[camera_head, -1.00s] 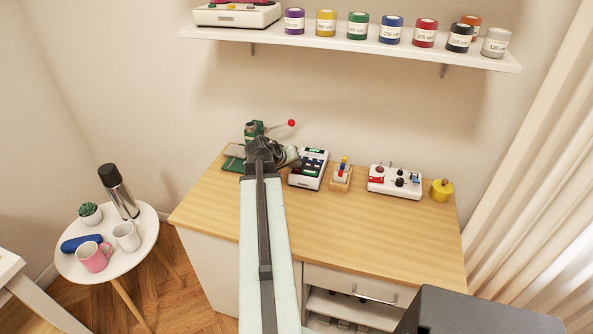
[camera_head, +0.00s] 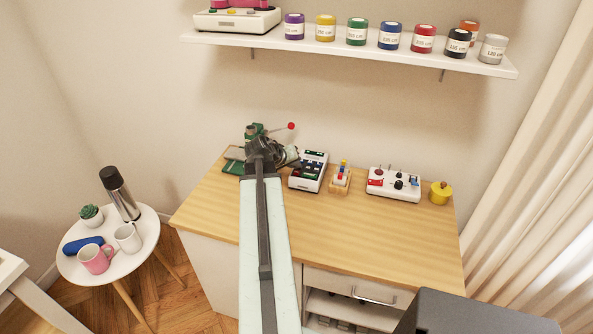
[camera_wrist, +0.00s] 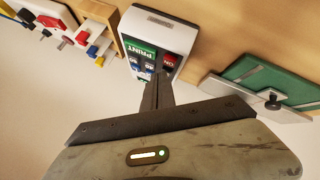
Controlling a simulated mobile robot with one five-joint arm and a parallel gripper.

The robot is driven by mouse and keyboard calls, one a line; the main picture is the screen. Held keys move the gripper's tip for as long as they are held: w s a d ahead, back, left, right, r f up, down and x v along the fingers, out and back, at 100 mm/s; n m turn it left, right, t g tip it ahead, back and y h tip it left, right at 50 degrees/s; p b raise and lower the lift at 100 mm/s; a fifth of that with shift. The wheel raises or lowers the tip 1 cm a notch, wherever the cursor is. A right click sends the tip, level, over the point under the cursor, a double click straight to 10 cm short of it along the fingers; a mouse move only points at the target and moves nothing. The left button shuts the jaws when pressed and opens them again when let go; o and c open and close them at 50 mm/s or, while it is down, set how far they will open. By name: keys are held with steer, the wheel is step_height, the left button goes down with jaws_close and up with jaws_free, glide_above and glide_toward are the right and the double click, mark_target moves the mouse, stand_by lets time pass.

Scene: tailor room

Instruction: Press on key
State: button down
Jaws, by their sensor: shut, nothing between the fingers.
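A white keyed device (camera_head: 309,171) with a dark panel stands on the wooden desk, just right of my gripper (camera_head: 294,163). In the wrist view, the device (camera_wrist: 180,35) shows a green key (camera_wrist: 141,48) marked PRINT, a red key (camera_wrist: 168,60) that seems to read ON, and blue keys below the green one. My gripper (camera_wrist: 158,82) is shut and empty in the wrist view. Its tips overlap the lower edge of the key panel, close to the red and blue keys. I cannot tell whether they touch a key.
A green tool with a red-knobbed lever (camera_head: 291,126) stands behind my arm. A small wooden rack (camera_head: 340,182), a white switch box (camera_head: 394,185) and a yellow pot (camera_head: 440,192) stand to the right. The front of the desk (camera_head: 365,240) is clear. A shelf (camera_head: 350,48) hangs above.

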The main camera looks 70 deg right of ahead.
step_height(320, 180, up, 5)
steer(key=p, duration=0.5)
stand_by(0.6)
